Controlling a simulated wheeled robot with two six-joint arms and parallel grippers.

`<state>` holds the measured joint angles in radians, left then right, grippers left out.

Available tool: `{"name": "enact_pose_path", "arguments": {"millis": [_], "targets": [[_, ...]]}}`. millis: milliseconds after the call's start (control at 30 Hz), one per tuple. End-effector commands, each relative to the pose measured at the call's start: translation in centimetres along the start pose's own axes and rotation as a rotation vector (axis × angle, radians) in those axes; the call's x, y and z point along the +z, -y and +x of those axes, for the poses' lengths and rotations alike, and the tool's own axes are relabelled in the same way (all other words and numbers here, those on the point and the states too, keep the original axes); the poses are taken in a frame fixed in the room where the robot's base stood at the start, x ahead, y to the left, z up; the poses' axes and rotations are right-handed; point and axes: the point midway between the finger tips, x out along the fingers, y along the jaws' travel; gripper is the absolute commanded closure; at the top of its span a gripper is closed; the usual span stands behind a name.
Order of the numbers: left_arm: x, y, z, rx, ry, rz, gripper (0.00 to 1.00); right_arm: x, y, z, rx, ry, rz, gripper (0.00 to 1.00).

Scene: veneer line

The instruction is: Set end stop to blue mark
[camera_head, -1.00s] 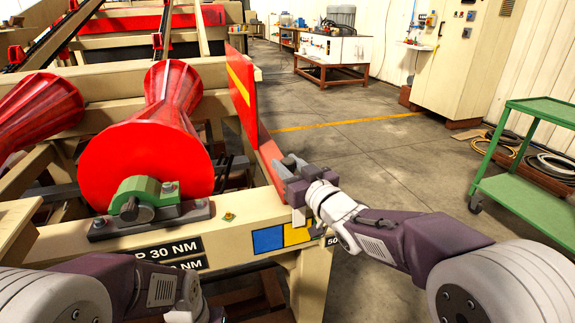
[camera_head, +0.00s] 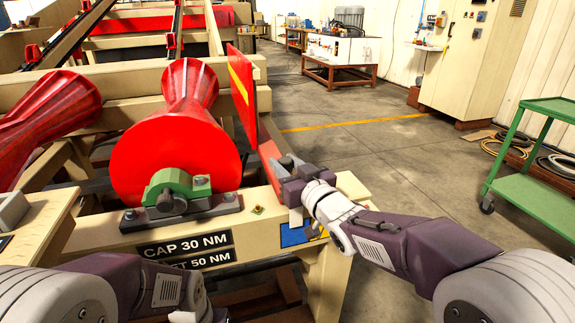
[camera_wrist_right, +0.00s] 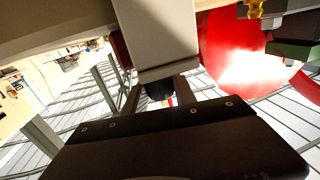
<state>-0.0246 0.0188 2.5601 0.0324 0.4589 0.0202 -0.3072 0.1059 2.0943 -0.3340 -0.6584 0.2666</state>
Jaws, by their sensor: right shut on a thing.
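The end stop is a tall red plate with a yellow stripe (camera_head: 243,92) beside the red roller, with a red lower bar (camera_head: 270,158) at the beam's end. My right gripper (camera_head: 290,172) is shut on the end stop's near end. A pale tab (camera_head: 296,217) hangs just below the gripper, over the blue mark (camera_head: 292,237) on the beam's front face. In the right wrist view, a pale block (camera_wrist_right: 158,40) fills the space before my dark gripper. My left arm shows at lower left; its gripper is out of view.
The red roller (camera_head: 180,155) with its green bearing (camera_head: 175,185) stands left of the end stop. A label plate (camera_head: 185,247) is on the beam's front. A green cart (camera_head: 530,200) stands at right. The floor between is clear.

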Motion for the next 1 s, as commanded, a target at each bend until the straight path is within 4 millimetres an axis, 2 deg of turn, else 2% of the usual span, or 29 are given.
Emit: {"name": "enact_pose_path", "arguments": {"millis": [133, 167, 200, 233, 567, 667, 1000], "targets": [[0.0, 0.0, 0.0, 0.000, 0.000, 0.000, 0.64, 0.2, 0.3, 0.0, -0.008, 0.004, 0.002, 1.00], [0.0, 0.0, 0.0, 0.000, 0.000, 0.000, 0.64, 0.2, 0.3, 0.0, -0.008, 0.004, 0.002, 0.60], [0.0, 0.0, 0.0, 0.000, 0.000, 0.000, 0.64, 0.2, 0.3, 0.0, -0.007, 0.004, 0.001, 0.48], [0.0, 0.0, 0.0, 0.000, 0.000, 0.000, 0.64, 0.2, 0.3, 0.0, -0.007, 0.004, 0.001, 0.46], [0.0, 0.0, -0.1, 0.000, 0.000, 0.000, 0.64, 0.1, 0.1, -0.3, -0.003, 0.002, 0.002, 0.46], [0.0, 0.0, -0.4, 0.000, 0.000, 0.000, 0.64, -0.1, 0.1, -1.4, -0.002, 0.002, 0.001, 0.46], [-0.2, 0.0, -1.6, 0.000, 0.000, 0.000, 0.64, -0.1, 0.1, -7.6, -0.002, 0.003, 0.003, 0.46]]}}
